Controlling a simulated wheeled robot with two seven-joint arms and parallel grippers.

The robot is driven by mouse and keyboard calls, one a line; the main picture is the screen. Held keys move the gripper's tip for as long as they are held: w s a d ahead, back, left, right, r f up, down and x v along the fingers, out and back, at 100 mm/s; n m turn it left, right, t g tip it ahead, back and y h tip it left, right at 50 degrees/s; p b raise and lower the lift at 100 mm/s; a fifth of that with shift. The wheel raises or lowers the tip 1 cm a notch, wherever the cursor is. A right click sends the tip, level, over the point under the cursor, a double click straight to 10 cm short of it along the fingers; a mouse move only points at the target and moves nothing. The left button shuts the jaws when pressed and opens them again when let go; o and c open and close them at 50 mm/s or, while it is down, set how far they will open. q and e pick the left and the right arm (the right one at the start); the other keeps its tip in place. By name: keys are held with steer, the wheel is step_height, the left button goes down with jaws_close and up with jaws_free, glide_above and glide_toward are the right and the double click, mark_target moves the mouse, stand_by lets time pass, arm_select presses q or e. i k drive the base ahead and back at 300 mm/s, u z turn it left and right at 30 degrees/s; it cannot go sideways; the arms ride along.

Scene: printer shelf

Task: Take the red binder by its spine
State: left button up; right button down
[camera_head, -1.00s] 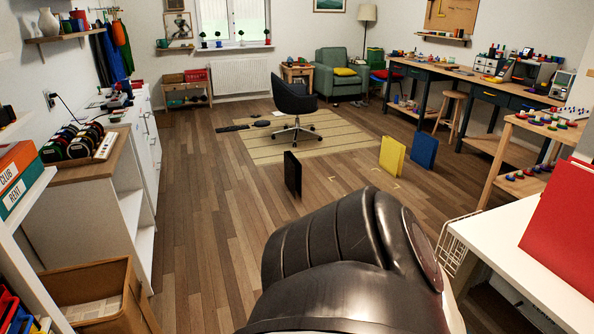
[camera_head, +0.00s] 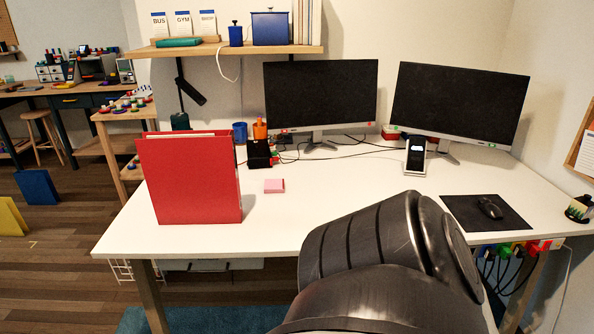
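The red binder (camera_head: 193,183) stands upright on the left part of the white desk (camera_head: 290,222), near its front edge. One broad red side faces me, and pale paper edges show along its top. I cannot tell for sure which edge is the spine. A dark, rounded part of my own arm fills the lower middle of the view, to the right of the binder and apart from it. Neither gripper's fingers are in view.
Two monitors (camera_head: 320,95) stand at the back of the desk. A pink note pad (camera_head: 274,186) and a black pen holder (camera_head: 259,154) are right of the binder. A shelf (camera_head: 225,48) hangs above. A mouse pad (camera_head: 486,212) lies at right. Blue (camera_head: 38,187) and yellow (camera_head: 10,218) binders stand on the floor.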

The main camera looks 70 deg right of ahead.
mark_target(192, 177)
steer(key=u, duration=0.05)
steer(key=k, duration=0.75)
steer(key=z, duration=2.15)
steer(key=i, duration=0.5)
steer(key=z, duration=0.05)
